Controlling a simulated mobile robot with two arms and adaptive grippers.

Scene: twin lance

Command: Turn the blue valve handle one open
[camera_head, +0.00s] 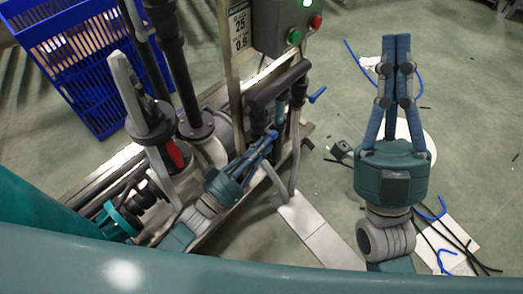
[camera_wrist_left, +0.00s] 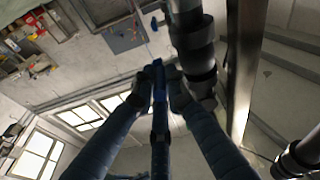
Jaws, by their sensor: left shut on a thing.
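My left gripper (camera_head: 268,138) reaches in among the dark pipes of the rig. In the left wrist view its fingertips (camera_wrist_left: 160,73) are closed around a narrow blue valve handle (camera_wrist_left: 159,88), which runs lengthwise between the fingers. In the head view the fingers and pipes largely hide this handle. A second blue handle (camera_head: 317,95) sticks out on the right side of the pipework, apart from my gripper. My right gripper (camera_head: 396,40) is raised over the floor at the right, its fingers together and nothing visible between them.
A control box (camera_head: 283,22) with green and red buttons stands above the pipes. A red handle (camera_head: 175,153) and a grey lever (camera_head: 128,90) are to the left. A blue crate (camera_head: 85,60) stands behind. Papers (camera_head: 450,245) and cables lie on the floor at the right.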

